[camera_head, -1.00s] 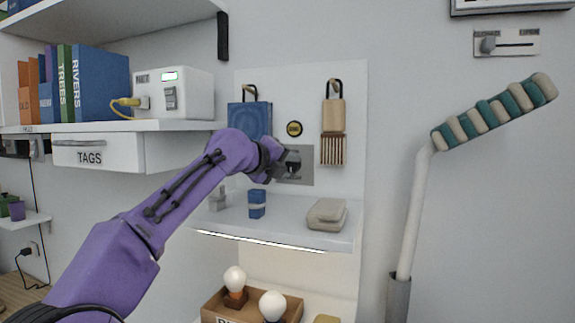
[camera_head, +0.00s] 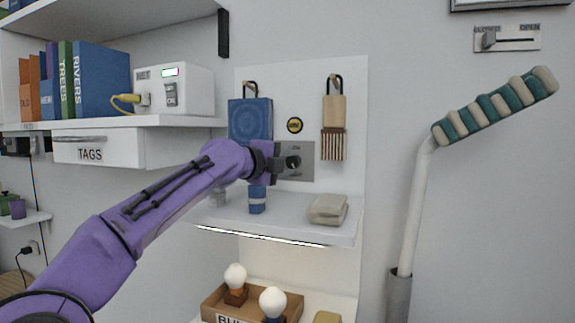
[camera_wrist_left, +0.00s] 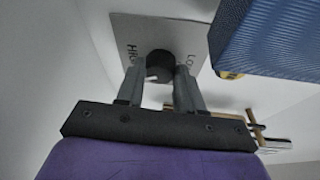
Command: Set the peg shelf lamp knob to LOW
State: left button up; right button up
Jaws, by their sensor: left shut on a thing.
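The dark round lamp knob (camera_head: 293,162) sits on a grey plate (camera_head: 304,174) on the white peg panel. In the left wrist view the knob (camera_wrist_left: 160,66) is between the two fingers of my left gripper (camera_wrist_left: 160,78), which is shut on it. The plate there (camera_wrist_left: 135,27) carries a HIGH label on the left and a LOW label on the right. My left gripper also shows in the head view (camera_head: 284,162), coming in from the left. The knob's exact pointing is hard to read. My right gripper is in neither view.
A blue hanging item (camera_head: 250,118) is just above left of the gripper; a brush (camera_head: 334,130) hangs to the right. The small shelf (camera_head: 280,222) below, with a lit strip along its front underside, holds a blue object (camera_head: 257,200) and a beige item (camera_head: 328,209).

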pick_arm(q)
jog(key=shift+f+n, duration=0.1)
jog(key=shift+n, duration=0.5)
jog(key=shift+h, duration=0.3)
jog(key=o, duration=1)
jog(key=shift+a, duration=0.1)
jog(key=shift+o, duration=0.2)
